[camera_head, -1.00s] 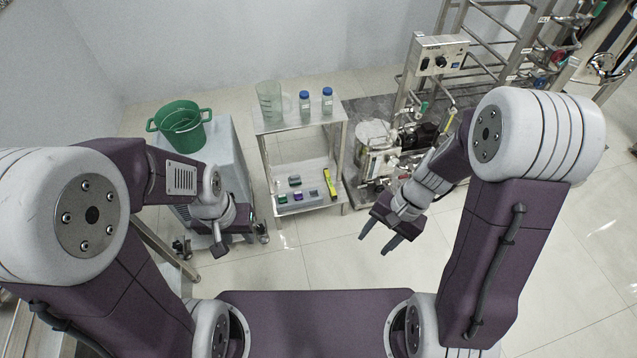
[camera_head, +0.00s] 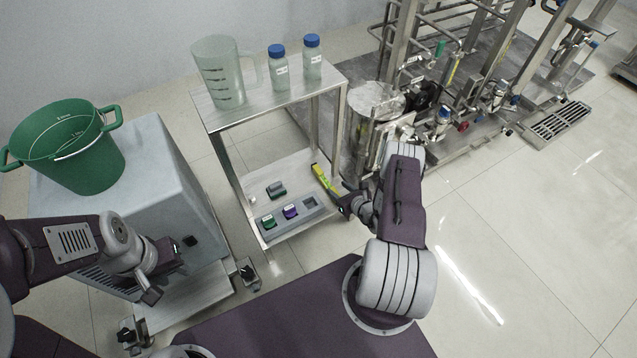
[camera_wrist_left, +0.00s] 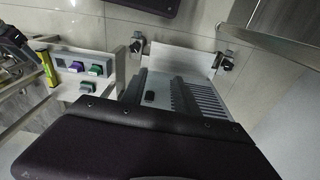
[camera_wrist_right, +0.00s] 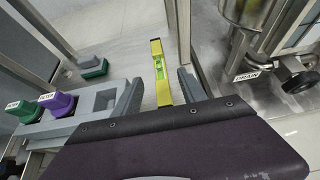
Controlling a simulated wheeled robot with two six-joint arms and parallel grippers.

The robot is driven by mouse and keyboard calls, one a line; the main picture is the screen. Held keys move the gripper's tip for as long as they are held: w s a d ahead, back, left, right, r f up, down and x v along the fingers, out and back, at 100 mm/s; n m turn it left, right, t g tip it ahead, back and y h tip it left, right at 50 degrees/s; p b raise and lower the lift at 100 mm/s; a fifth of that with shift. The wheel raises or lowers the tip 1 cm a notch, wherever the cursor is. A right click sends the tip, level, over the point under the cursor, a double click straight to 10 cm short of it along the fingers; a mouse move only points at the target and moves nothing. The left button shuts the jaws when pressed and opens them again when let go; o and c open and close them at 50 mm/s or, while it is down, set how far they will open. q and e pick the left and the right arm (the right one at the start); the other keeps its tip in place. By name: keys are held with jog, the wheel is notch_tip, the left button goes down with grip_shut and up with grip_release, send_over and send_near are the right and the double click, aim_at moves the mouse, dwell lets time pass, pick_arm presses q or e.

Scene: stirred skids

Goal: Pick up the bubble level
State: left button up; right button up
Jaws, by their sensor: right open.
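The bubble level (camera_head: 325,182) is a slim yellow bar on the lower shelf, at the right end of a grey tray. In the right wrist view the level (camera_wrist_right: 160,72) stretches away from me, with a green vial in its middle. My right gripper (camera_head: 346,203) is at the level's near end. In its wrist view the right gripper (camera_wrist_right: 160,92) is open, one finger on each side of the level, with visible gaps. My left gripper (camera_head: 160,275) hangs beside the grey cabinet, away from the level. Its finger opening is unclear.
The grey tray (camera_head: 305,209) holds a green and a purple block, with another block behind it. The upper shelf (camera_head: 270,99) carries a pitcher (camera_head: 222,75) and two blue-capped bottles. A green bucket (camera_head: 70,150) stands on the cabinet (camera_head: 150,165). A steel skid (camera_head: 375,110) stands close right.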

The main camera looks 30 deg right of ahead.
aim_at(328, 183)
jog(key=b+x, duration=0.2)
jog(key=x, duration=0.1)
jog(key=shift+s+a+f, duration=0.1)
jog(key=shift+f, duration=0.2)
jog(key=shift+w, duration=0.4)
jog(key=shift+w+f+b, duration=0.2)
jog(key=shift+f+b, duration=0.1)
jog(key=shift+b, duration=0.25)
jog(key=b+x, duration=0.4)
jog(key=shift+s+a+f, duration=0.1)
jog(key=shift+f, duration=0.35)
jog(key=shift+w+r, duration=0.15)
jog(key=shift+w, duration=0.05)
jog(key=shift+r, duration=0.1)
grip_shut()
